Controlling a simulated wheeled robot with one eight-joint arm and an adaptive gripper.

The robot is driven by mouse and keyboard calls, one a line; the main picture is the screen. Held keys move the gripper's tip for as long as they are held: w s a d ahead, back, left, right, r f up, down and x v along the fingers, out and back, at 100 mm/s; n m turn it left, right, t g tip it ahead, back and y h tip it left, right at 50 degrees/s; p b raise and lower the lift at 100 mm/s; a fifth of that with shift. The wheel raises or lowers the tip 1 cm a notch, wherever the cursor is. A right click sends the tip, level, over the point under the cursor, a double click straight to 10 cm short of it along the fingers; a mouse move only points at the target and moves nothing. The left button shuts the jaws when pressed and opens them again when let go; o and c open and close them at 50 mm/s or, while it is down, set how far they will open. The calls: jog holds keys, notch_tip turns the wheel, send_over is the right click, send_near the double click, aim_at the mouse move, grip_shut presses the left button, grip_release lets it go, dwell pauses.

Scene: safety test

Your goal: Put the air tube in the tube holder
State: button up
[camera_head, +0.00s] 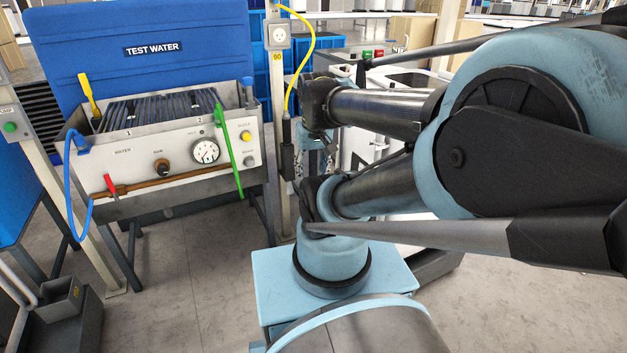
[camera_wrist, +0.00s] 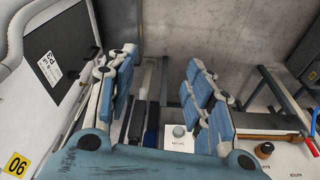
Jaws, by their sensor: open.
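My gripper (camera_wrist: 160,72) is open in the wrist view, its blue-padded fingers apart with nothing visible between them. In the head view, my arm hides most of it, near the post right of the test tank. A blue tube (camera_head: 67,175) loops down at the left side of the tank; part of it shows at the right edge of the wrist view (camera_wrist: 315,122). A yellow tube or cord (camera_head: 312,45) curves beside the post. I cannot tell which of these is the air tube. The tube holder is not clearly identifiable. My gripper touches neither tube visibly.
The grey tank (camera_head: 180,150) has a gauge (camera_head: 205,151), knobs, a red handle, a green bar (camera_head: 228,155) and a raised blue "TEST WATER" lid (camera_head: 150,50). The post (camera_head: 277,140) carries a socket box (camera_head: 278,36). Concrete floor (camera_head: 185,280) before the tank is clear.

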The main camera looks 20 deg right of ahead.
jog(key=s+f, duration=0.2)
jog(key=s, duration=0.1)
jog(key=shift+f, duration=0.1)
jog(key=shift+w, duration=0.1)
jog(key=shift+w+f, duration=0.2)
jog(key=shift+w, duration=0.25)
dwell(0.8)
